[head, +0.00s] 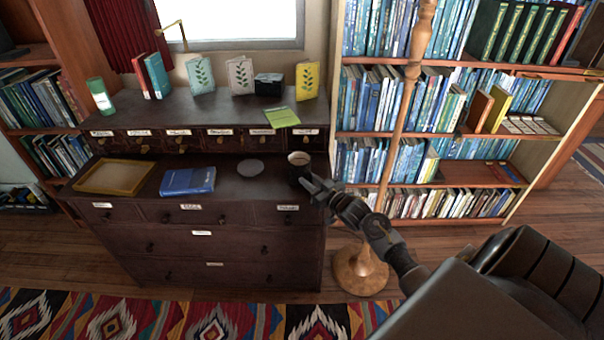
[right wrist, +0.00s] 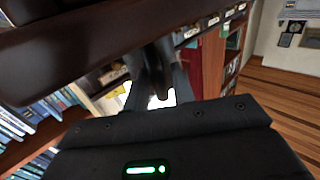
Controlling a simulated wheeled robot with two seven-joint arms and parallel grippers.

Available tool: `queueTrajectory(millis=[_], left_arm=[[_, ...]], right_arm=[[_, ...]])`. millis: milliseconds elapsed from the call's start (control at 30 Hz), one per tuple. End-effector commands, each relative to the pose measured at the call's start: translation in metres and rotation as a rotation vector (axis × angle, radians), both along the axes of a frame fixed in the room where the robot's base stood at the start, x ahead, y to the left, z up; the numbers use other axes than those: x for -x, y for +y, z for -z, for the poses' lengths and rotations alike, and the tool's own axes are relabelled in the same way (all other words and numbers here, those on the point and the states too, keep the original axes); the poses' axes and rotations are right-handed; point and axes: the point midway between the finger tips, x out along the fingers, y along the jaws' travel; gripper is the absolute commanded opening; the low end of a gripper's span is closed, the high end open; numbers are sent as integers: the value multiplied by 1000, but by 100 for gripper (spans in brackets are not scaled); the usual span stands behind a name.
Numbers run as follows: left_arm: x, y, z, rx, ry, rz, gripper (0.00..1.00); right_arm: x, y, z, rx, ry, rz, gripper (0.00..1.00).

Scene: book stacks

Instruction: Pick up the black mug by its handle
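The black mug (head: 299,168) stands upright on the right end of the dark dresser top, its pale rim and brown inside showing in the head view. My right gripper (head: 312,187) is at the mug's lower right side, close to it, fingers toward it. Its handle is not clear in the head view. In the right wrist view the two fingers (right wrist: 158,88) have a dark curved piece between them; I cannot tell whether it is the handle or whether they press on it. My left gripper is not in view.
A grey round coaster (head: 250,168), a blue book (head: 188,181) and a yellow tray (head: 115,177) lie left of the mug on the dresser (head: 225,215). A wooden pole (head: 400,120) stands to the right. Bookshelves (head: 505,160) are behind it.

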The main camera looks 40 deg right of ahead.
Motion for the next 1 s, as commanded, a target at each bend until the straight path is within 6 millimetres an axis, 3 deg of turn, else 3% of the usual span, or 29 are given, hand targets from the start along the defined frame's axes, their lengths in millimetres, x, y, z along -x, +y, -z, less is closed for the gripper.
queueTrajectory(millis=[33, 200, 767, 1000], left_arm=[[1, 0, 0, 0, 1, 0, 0], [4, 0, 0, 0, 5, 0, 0], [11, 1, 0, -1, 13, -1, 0], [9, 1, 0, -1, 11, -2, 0]], right_arm=[[0, 0, 0, 0, 0, 0, 18], [0, 0, 0, 0, 0, 1, 0], [0, -1, -4, 1, -3, 1, 0], [0, -1, -18, 2, -5, 1, 0]])
